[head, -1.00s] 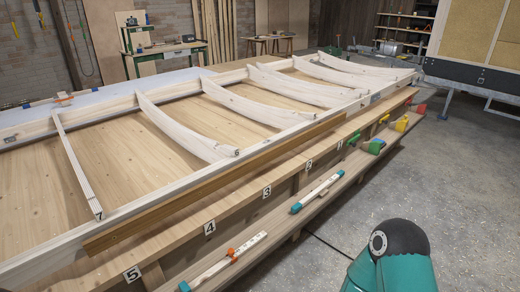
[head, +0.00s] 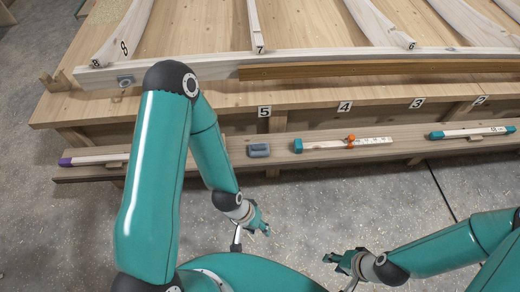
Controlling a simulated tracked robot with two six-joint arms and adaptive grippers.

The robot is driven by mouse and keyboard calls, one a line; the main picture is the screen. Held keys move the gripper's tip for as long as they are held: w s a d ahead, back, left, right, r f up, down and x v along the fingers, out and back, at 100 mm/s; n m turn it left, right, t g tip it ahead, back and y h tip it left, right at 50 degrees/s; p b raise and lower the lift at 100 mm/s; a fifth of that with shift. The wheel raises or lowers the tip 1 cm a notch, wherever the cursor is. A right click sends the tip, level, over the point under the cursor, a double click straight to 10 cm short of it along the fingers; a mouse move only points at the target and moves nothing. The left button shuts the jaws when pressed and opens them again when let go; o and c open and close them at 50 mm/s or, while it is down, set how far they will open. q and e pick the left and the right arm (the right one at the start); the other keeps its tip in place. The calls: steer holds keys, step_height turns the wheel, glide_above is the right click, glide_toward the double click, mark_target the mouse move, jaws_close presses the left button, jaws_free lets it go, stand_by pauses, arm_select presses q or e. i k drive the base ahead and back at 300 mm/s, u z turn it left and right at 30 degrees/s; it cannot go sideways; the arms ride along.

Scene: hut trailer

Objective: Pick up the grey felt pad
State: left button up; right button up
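A small grey-blue block (head: 259,150), which looks like the grey felt pad, lies on the low wooden shelf along the bench front, below the number 5 label. My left gripper (head: 262,229) is over the floor in front of the shelf, apart from the pad and below it in the picture. My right gripper (head: 335,260) is further right and lower, also apart from the shelf. Both look empty, but their fingers are too small to tell how far they are open.
On the shelf (head: 215,160), a teal-ended rule with an orange clip (head: 375,141) lies right of the pad, a teal-ended tool (head: 472,132) further right, and a purple-ended tool (head: 94,160) at far left. The bench (head: 150,108) overhangs behind. Floor in front is clear.

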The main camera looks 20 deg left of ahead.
mark_target(262, 150)
steer(key=u, duration=1.5)
steer(key=i, duration=0.15)
steer(key=z, duration=3)
steer(key=k, duration=1.05)
steer(key=u, duration=1.05)
steer(key=i, duration=1.1)
steer(key=z, duration=0.2)
